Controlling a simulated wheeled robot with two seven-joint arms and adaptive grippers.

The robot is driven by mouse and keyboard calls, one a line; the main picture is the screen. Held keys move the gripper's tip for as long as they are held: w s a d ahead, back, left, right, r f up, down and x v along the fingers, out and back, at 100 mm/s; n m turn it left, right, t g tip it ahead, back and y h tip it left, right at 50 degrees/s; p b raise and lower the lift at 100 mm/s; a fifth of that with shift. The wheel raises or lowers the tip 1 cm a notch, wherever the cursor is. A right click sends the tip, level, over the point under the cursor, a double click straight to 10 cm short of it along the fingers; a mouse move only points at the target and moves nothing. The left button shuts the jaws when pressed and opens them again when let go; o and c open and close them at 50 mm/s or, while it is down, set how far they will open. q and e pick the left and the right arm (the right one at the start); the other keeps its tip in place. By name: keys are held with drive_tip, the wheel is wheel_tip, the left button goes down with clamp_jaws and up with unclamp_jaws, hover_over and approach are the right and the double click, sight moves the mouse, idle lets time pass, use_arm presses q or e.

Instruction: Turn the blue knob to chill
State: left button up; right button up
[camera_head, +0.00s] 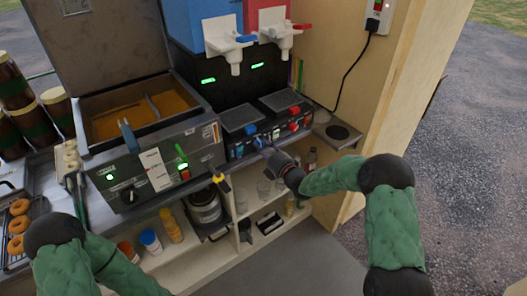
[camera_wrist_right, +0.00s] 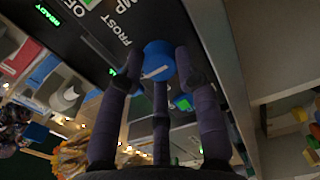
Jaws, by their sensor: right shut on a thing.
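The blue knob (camera_wrist_right: 158,56) sits on the dark front panel of the two-tap drinks machine (camera_head: 262,132). It has a white pointer line across its face. In the right wrist view it is between the fingers of my right gripper (camera_wrist_right: 160,78), which are shut on it. In the head view my right gripper (camera_head: 270,152) reaches the panel from the lower right and covers most of the knob. The word FROST and part of OFF show on the panel; a chill label cannot be made out. Only my left arm shows, at lower left; its gripper is out of view.
Red knobs (camera_head: 293,126) sit right of the blue one on the same panel. A fryer (camera_head: 150,160) with its own controls stands to the left. Shelves with jars and bottles (camera_head: 172,226) are below the counter. A wooden wall (camera_head: 398,75) bounds the right side.

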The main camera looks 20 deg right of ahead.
drive_tip(key=shift+a+f, duration=0.1)
drive_tip(key=shift+a, duration=0.2)
drive_tip(key=o, duration=1.1)
drive_tip(key=shift+o, duration=0.2)
drive_tip(key=shift+a, duration=0.1)
drive_tip(key=shift+d, duration=0.2)
drive_tip(key=v, duration=1.2)
